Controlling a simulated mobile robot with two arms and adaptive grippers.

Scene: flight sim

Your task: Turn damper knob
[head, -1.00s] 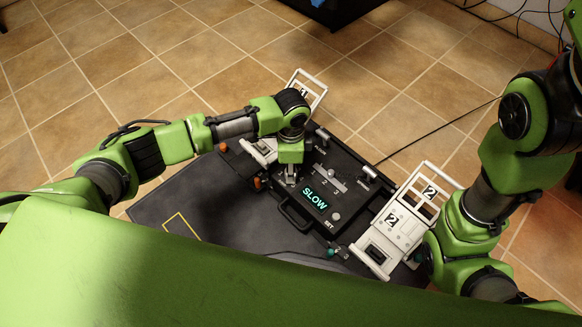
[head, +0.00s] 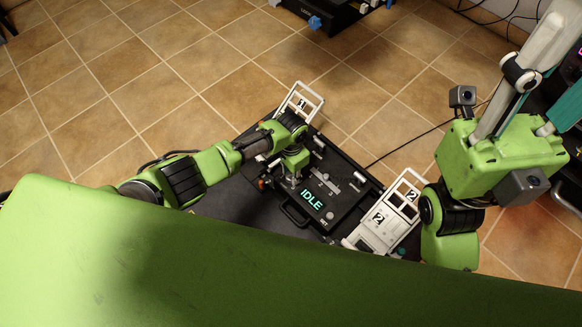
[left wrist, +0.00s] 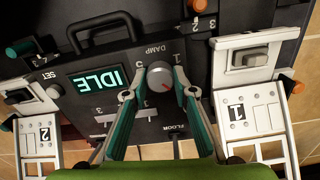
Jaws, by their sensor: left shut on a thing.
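The damper knob (left wrist: 160,78) is a round grey dial with a red mark, beside the label DAMP in the left wrist view. My left gripper (left wrist: 157,84) has its two teal-lined fingers closed on the knob's sides. In the head view my left gripper (head: 292,182) points down at the black control panel (head: 345,203) and hides the knob. The panel's display (head: 313,200) reads IDLE, and it shows upside down in the left wrist view (left wrist: 100,85). My right gripper (head: 555,75) is raised at the right edge, its fingers spread and empty, their tips cut off.
White units marked 1 (left wrist: 250,110) and 2 (head: 385,225) flank the panel. A black case (head: 335,12) stands at the back. The tiled floor (head: 150,90) between is clear.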

